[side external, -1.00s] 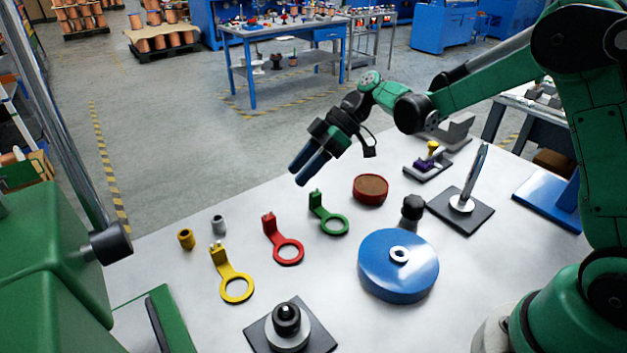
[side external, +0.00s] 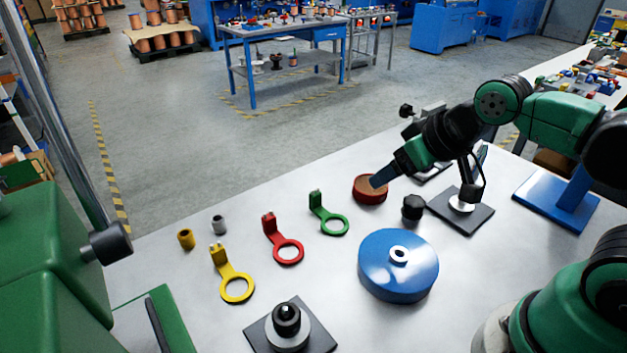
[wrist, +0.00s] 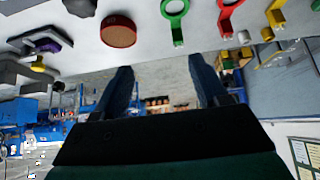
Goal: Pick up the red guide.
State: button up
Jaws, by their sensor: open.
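The red guide (side external: 284,245) lies on the grey table, between the yellow guide (side external: 232,276) and the green guide (side external: 328,217). It is a flat ring with an upright tab at its far end. In the wrist view the red guide (wrist: 228,14) is at the top edge, partly cut off. My gripper (side external: 380,182) is to the right of the red guide, above the table near the round red tin, and holds nothing. In the wrist view my gripper (wrist: 160,78) shows its two dark blue fingers wide apart with nothing between them.
The round red tin (side external: 365,190) with a brown top, a black knob (side external: 412,207) and a blue disc (side external: 398,266) stand right of the guides. A silver post (side external: 464,201) stands on a dark base behind. A black spindle (side external: 287,318) is in front. Bare table surrounds the red guide.

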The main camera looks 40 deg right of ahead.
dwell(0.3)
jog(key=g, duration=0.7)
send_over(268, 217)
jog(key=f, duration=0.7)
jog(key=shift+w+d, duration=0.25)
jog(key=shift+a+f, duration=0.15)
jog(key=shift+f, duration=2.9)
